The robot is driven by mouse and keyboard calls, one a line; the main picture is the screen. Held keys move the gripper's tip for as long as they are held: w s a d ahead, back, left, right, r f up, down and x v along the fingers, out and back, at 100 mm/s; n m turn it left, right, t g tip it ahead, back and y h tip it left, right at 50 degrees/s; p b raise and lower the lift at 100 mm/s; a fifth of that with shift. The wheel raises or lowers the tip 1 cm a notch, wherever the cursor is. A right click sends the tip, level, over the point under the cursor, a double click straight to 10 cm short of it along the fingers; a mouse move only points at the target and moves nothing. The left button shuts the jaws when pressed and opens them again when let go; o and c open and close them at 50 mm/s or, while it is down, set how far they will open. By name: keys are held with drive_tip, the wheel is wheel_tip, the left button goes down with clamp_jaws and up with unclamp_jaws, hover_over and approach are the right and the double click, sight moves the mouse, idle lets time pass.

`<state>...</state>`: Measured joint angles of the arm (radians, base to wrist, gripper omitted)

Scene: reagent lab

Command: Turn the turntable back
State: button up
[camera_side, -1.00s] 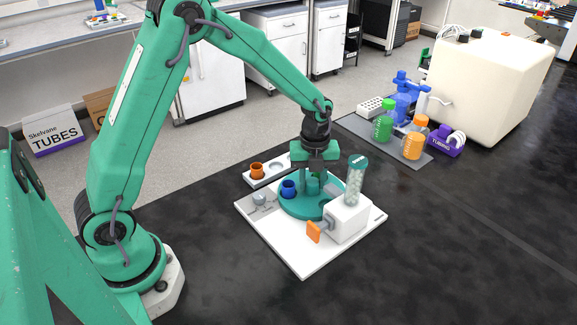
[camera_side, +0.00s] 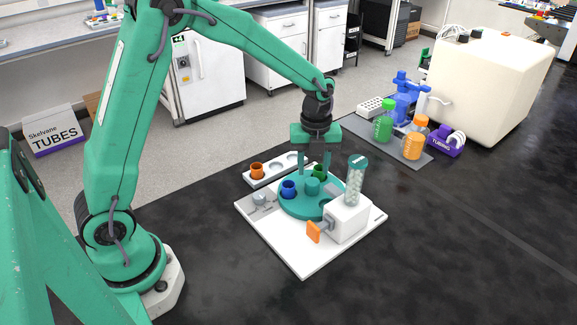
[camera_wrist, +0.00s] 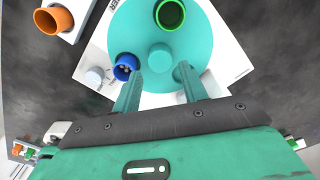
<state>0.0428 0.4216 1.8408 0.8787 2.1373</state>
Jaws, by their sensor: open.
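The teal turntable (camera_side: 299,209) sits on a white base plate (camera_side: 303,268), with a round teal hub (camera_side: 312,187) at its centre. A blue cup (camera_side: 288,189) stands on its left side and a green cup (camera_side: 319,171) at its back. In the wrist view the turntable (camera_wrist: 200,35) shows the blue cup (camera_wrist: 126,66) with small pale bits inside, and the green cup (camera_wrist: 170,14). My gripper (camera_side: 314,174) is above the turntable with its fingers apart. The wrist view shows the fingertips (camera_wrist: 168,72) on either side of the hub (camera_wrist: 160,57); I cannot tell whether they touch it.
A white dispenser block (camera_side: 349,218) with a clear tube of pellets (camera_side: 356,183) and an orange handle (camera_side: 313,231) stands at the right of the plate. A white rack (camera_side: 268,178) holding an orange cup (camera_side: 257,170) lies behind. Bottles stand on a grey mat (camera_side: 388,145).

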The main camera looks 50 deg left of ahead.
sight(312, 181)
drive_tip(key=shift+r, duration=1.55)
drive_tip(key=shift+s+r+n, duration=0.3)
drive_tip(key=shift+r+n, duration=0.1)
drive_tip(key=shift+r, duration=0.15)
drive_tip(key=s+a+r+n+t, duration=0.1)
drive_tip(key=s+r+n, duration=0.4)
drive_tip(key=s+n, duration=0.5)
drive_tip(key=s+a+r+n+t, duration=0.1)
drive_tip(key=s+r+n+t, duration=0.3)
drive_tip(key=s+n, duration=0.7)
wheel_tip(312, 181, up, 2)
drive_tip(key=n, duration=0.3)
drive_tip(key=shift+s+r+t, duration=0.2)
drive_tip(key=shift+s+t, duration=0.1)
